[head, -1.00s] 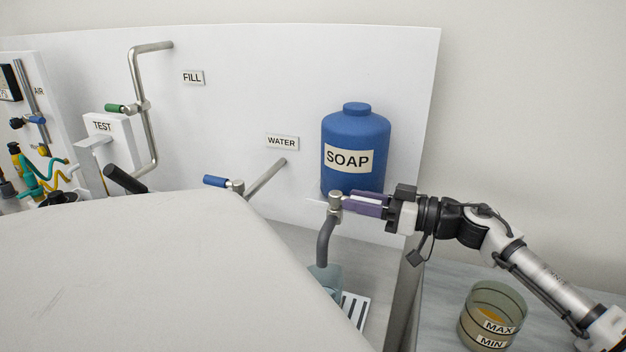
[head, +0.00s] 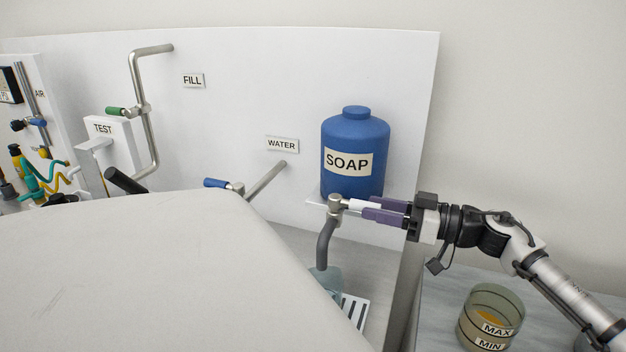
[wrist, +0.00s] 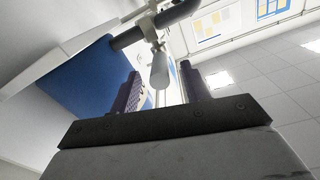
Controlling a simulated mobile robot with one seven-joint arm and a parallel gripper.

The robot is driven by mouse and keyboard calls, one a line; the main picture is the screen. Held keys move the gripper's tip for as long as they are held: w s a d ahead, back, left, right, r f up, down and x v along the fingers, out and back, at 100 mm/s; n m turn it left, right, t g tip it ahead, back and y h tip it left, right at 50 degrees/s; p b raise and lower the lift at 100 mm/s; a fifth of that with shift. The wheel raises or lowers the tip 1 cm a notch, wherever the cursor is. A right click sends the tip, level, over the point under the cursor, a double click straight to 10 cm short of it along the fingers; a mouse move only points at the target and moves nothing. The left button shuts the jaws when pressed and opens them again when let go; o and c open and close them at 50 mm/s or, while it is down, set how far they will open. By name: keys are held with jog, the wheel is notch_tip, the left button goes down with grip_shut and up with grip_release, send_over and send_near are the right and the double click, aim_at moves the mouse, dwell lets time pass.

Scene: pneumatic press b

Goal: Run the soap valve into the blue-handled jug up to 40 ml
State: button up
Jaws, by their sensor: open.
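The soap valve (head: 335,203) is a grey metal body with a white lever (head: 361,205) pointing right, below the blue SOAP tank (head: 355,150). Its grey spout (head: 325,245) curves down. A clear, bluish jug (head: 327,279) stands under the spout, partly hidden by the pale surface in front; its handle and liquid level cannot be made out. My gripper (head: 371,208) is open, with its purple fingers at the right end of the lever. In the wrist view, the lever (wrist: 159,70) shows between the two separated fingertips, and the tank (wrist: 85,75) is at left.
A slotted white grate (head: 354,310) lies beside the jug. A glass container marked MAX and MIN (head: 491,318) holds amber liquid at lower right. The water valve (head: 235,187) with a blue lever is to the left. A large pale surface (head: 150,270) blocks the lower left.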

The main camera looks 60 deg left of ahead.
jog(key=shift+v, duration=1.65)
